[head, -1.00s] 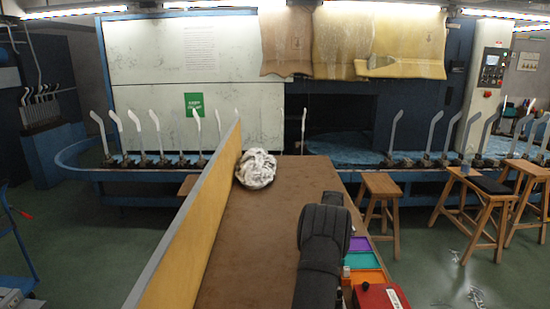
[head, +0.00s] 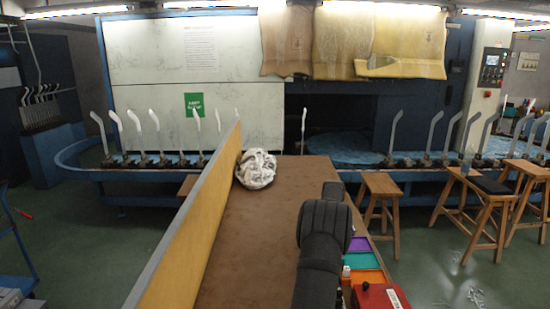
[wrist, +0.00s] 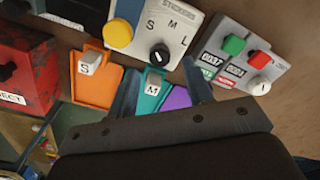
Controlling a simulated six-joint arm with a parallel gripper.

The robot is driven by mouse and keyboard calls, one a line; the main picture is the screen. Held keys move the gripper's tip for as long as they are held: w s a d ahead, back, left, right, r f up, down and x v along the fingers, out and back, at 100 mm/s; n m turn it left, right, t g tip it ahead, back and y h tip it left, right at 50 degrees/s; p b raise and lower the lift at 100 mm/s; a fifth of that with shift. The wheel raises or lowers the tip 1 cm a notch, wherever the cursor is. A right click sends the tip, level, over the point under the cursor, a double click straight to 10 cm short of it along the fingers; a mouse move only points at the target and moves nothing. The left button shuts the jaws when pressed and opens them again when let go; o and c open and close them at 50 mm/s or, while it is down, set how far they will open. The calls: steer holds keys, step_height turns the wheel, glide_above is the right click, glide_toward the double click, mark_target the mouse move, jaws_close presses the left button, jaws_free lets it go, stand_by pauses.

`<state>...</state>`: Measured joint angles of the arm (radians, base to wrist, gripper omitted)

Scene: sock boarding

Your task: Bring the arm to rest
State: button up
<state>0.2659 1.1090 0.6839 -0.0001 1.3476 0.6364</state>
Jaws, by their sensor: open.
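My arm (head: 323,240) reaches up over the right side of the brown table in the head view, and its gripper end is hidden there behind the arm links. In the wrist view my gripper (wrist: 162,82) shows two grey-blue fingers spread apart, with nothing held between them. Beyond the fingers lie an orange tray (wrist: 97,85) marked S, a teal tray (wrist: 150,97) marked M and a purple tray (wrist: 177,98).
A white and grey bundle (head: 256,169) sits at the table's (head: 250,230) far end, beside a wooden divider (head: 190,240). Control boxes with buttons (wrist: 155,30) (wrist: 240,58) and a red box (wrist: 25,65) stand near the trays. Much of the table's middle is clear.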

steer(key=shift+r, duration=0.9)
step_height(320, 180, down, 6)
steer(key=shift+r, duration=0.15)
steer(key=n, duration=0.3)
steer(key=shift+r, duration=0.1)
steer(key=shift+n, duration=2.2)
